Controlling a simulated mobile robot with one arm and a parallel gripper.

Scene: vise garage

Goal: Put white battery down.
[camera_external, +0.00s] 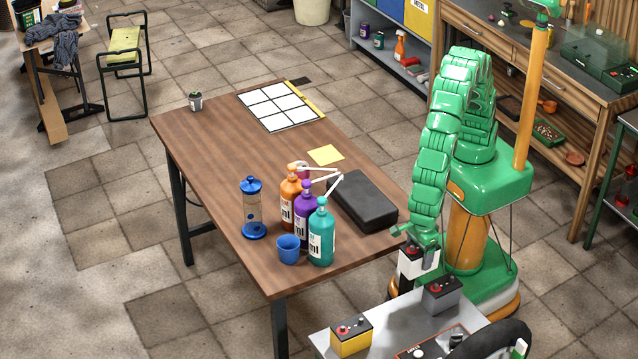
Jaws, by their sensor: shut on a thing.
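The white battery (406,267) has a dark top and a bit of red on it. It hangs upright beneath my gripper (421,246), which is shut on its top. The battery is between the wooden table's right corner and the far edge of the grey cart top (385,316). I cannot tell how far it is from the cart top. On the cart, a dark grey battery (441,298) stands just right of and nearer than the white one. A yellow battery (351,340) with a black top stands at the cart's left. My fingertips are small and partly hidden.
The wooden table (215,160) carries pump bottles (321,235), a blue cup (289,250) and a black case (364,202). A black wheel (497,343) and a black-and-red device (428,350) are at the cart's near side. Bare cart top lies between the yellow and grey batteries.

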